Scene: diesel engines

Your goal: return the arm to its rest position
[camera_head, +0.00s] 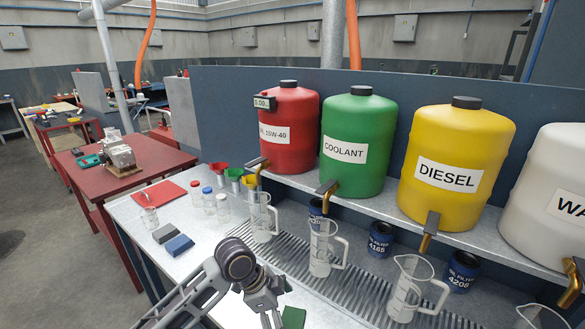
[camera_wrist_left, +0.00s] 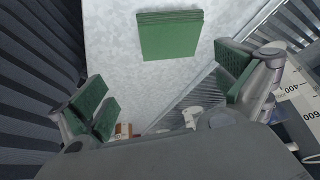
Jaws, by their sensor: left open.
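My left arm comes in from the bottom of the head view, and its gripper (camera_head: 270,312) is over the front of the metal bench. In the left wrist view the left gripper (camera_wrist_left: 165,92) is open. Its green-padded fingers stand wide apart with nothing between them. A flat green block (camera_wrist_left: 170,36) lies on the bench beyond the fingers in that view. The block also shows partly at the bottom edge of the head view (camera_head: 293,318), just right of the gripper. My right gripper is not in view.
Clear measuring jugs (camera_head: 322,249) stand on the slotted drain strip right of my left arm. Red, green (camera_head: 358,142), yellow and white tanks stand on a shelf behind. Grey and blue blocks (camera_head: 179,245) and small jars lie left. A red table (camera_head: 140,165) stands farther left.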

